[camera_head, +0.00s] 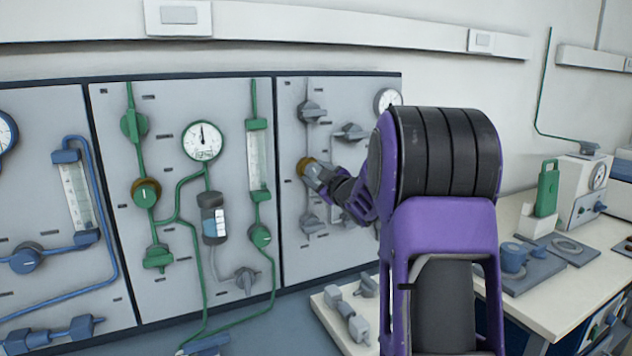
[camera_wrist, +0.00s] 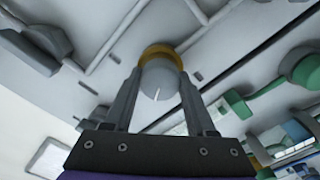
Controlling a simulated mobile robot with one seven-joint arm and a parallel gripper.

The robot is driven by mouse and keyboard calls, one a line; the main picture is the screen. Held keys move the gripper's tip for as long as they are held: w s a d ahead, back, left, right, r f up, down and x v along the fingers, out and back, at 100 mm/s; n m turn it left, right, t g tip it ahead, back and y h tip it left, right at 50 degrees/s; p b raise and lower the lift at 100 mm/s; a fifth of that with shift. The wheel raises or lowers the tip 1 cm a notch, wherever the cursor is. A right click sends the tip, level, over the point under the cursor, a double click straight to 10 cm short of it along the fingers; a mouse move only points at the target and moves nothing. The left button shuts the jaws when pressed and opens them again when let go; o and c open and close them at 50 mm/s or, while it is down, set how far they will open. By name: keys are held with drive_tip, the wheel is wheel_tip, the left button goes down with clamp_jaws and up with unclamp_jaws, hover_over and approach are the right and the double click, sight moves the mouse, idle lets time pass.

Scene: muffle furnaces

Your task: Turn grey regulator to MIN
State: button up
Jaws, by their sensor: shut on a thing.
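The grey regulator is a round grey knob with a yellow-brown collar on the right grey panel; it shows in the wrist view (camera_wrist: 158,85), and its collar shows in the head view (camera_head: 304,166). A white pointer line is on the knob's face. My gripper (camera_head: 316,178) reaches it from the right in the head view. In the wrist view my gripper's two grey fingers (camera_wrist: 160,100) are shut on the knob, one on each side. Any MIN marking is too small to read.
Grey valves (camera_head: 312,112) sit above and below the regulator on the same panel. The middle panel has green piping, a green regulator (camera_head: 146,192) and a white gauge (camera_head: 202,141). A bench (camera_head: 545,300) with small equipment is at the right.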

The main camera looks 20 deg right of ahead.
drive_tip(key=n, duration=0.6)
drive_tip(key=shift+n, duration=0.3)
drive_tip(key=n, duration=0.5)
drive_tip(key=shift+n, duration=0.4)
drive_tip(key=o, duration=1.4)
drive_tip(key=shift+s, duration=0.1)
drive_tip(key=s, duration=1.7)
drive_tip(key=shift+s+d, duration=0.1)
drive_tip(key=shift+d, duration=0.15)
drive_tip(key=shift+f, duration=0.1)
